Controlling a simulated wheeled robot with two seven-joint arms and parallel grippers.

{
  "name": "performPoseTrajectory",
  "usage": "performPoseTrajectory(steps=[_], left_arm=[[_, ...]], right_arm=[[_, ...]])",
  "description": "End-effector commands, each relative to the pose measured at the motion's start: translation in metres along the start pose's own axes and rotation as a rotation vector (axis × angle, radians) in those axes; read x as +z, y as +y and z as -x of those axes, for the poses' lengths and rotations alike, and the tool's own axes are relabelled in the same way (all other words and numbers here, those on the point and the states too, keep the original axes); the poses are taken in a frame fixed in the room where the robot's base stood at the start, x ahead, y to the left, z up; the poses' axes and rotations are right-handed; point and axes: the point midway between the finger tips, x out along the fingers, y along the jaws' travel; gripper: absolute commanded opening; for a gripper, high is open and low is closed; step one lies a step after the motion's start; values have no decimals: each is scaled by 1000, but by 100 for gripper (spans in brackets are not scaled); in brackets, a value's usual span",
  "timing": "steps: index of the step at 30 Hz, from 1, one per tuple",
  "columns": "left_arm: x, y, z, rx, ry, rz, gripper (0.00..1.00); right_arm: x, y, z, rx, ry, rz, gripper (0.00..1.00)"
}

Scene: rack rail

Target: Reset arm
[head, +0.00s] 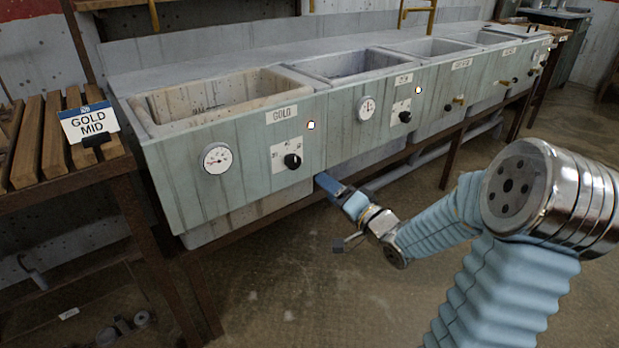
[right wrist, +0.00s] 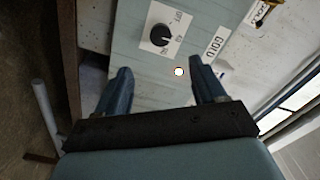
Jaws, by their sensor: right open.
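My right arm comes in from the right in the head view, in pale blue ribbed sleeves. My right gripper (head: 326,182) is low in front of the teal front panel (head: 246,160), below and right of the dial labelled for the GOLD tank. In the right wrist view my right gripper (right wrist: 162,72) shows two blue fingers spread apart with nothing between them. Beyond the fingers are the black knob (right wrist: 162,36), the GOLD label (right wrist: 215,44) and a small lit white lamp (right wrist: 179,72). I cannot tell whether the fingers touch the panel. My left gripper does not show.
A row of open tanks (head: 225,98) runs from the left to the back right. A slatted wooden rack (head: 40,125) with a GOLD MID sign (head: 90,122) stands at the left. A brown rail (head: 270,222) runs below the panel. The floor (head: 290,290) in front is clear.

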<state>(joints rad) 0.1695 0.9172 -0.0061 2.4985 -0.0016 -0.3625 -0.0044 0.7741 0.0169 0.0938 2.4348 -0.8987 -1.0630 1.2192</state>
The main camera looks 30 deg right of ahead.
Motion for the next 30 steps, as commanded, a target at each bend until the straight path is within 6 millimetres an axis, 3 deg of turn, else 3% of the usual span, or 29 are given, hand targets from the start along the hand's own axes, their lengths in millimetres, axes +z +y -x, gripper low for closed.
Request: performPoseTrajectory(steps=[7, 11, 14, 17, 21, 24, 27, 30], left_arm=[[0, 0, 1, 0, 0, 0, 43], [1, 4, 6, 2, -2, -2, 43], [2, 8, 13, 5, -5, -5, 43], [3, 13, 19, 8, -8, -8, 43], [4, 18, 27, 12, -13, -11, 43], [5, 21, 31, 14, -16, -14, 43], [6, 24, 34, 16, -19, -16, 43], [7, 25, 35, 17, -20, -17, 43]], right_arm=[[4, 3, -2, 11, -6, -1, 69], [38, 30, -18, 102, -65, 2, 69], [98, 68, -30, 240, -187, 30, 69], [178, 104, -27, 388, -382, 87, 69], [288, 138, 13, 543, -716, 195, 69], [349, 150, 56, 609, -951, 271, 69], [389, 156, 97, 643, -1140, 332, 69], [411, 158, 126, 658, -1266, 369, 69]])
